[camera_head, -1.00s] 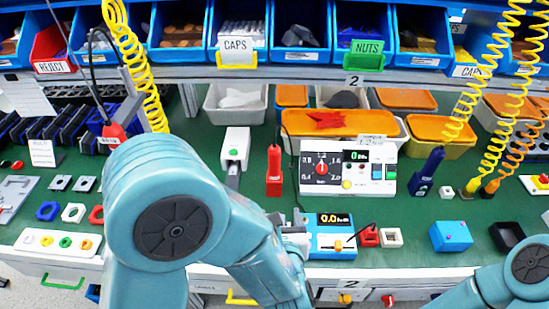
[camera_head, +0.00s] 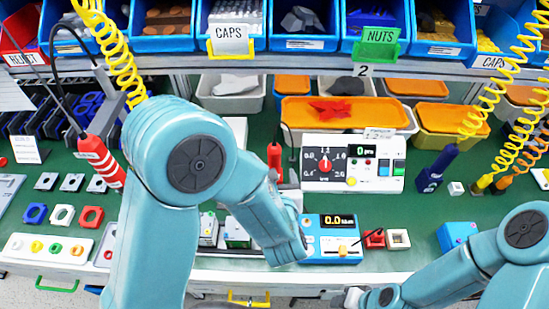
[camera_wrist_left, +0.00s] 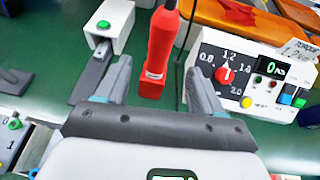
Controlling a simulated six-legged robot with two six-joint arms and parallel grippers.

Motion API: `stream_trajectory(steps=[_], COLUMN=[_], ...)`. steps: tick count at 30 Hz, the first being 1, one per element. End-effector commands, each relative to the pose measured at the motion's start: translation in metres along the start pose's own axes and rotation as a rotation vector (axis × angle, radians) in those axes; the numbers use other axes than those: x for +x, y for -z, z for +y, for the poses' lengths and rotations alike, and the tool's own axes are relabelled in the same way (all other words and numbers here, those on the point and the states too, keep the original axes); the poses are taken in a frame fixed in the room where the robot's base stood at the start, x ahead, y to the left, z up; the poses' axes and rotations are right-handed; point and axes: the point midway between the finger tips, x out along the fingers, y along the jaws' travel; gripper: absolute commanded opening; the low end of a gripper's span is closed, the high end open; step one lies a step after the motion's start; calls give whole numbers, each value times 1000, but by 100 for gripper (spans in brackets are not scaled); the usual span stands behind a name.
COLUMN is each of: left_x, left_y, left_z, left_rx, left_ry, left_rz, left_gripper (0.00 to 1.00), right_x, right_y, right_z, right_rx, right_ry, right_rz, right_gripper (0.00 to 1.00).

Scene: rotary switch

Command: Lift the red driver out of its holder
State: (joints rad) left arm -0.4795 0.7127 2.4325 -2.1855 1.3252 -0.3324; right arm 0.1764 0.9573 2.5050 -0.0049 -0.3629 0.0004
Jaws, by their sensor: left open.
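The red driver (camera_head: 275,158) stands upright on the green bench, left of the switch panel; my left arm hides its lower part in the head view. In the left wrist view the red driver (camera_wrist_left: 164,40) rises from a blockier red foot, and I cannot tell where driver and holder part. My left gripper (camera_wrist_left: 158,68) is open, one finger showing on each side of the driver. The fingers are empty, and I see no contact. In the head view my left forearm hides most of that gripper. My right arm enters at lower right, its fingers out of view.
The white panel (camera_head: 355,162) with a red rotary knob stands right of the driver. A white box with a green button (camera_wrist_left: 105,22) is on its left. A blue meter (camera_head: 331,240) sits in front. A corded red tool (camera_head: 102,160) hangs at left.

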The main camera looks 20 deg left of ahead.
Motion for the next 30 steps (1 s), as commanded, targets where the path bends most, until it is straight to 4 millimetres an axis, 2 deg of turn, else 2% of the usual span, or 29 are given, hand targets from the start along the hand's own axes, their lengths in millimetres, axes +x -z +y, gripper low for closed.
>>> stream_trajectory(steps=[3, 6, 13, 17, 21, 29, 30], left_x=[26, 43, 63, 84, 105, 111, 111], left_y=[0, -1, -3, -7, -5, -4, -4], left_z=[2, 1, 1, 1, 0, 0, 0], left_rx=[0, 0, 0, 0, 0, 1, 1], left_ry=[-5, -3, -2, -4, -2, 0, 0], left_rz=[3, 1, 1, 1, 1, 0, 0], left_gripper=[68, 68, 68, 68, 68, 68, 65], right_x=[-6, -9, -15, -27, -30, -29, -29], right_y=[0, 0, 0, 0, 0, -1, -1], right_z=[-2, -3, -5, -10, -11, -11, -11], right_rx=[-1, -1, 0, 0, -1, 0, 0], right_ry=[0, 0, 0, 0, 0, 0, 0], right_rz=[0, 0, 0, 0, 0, 0, 0], right_gripper=[41, 41, 41, 41, 41, 41, 41])
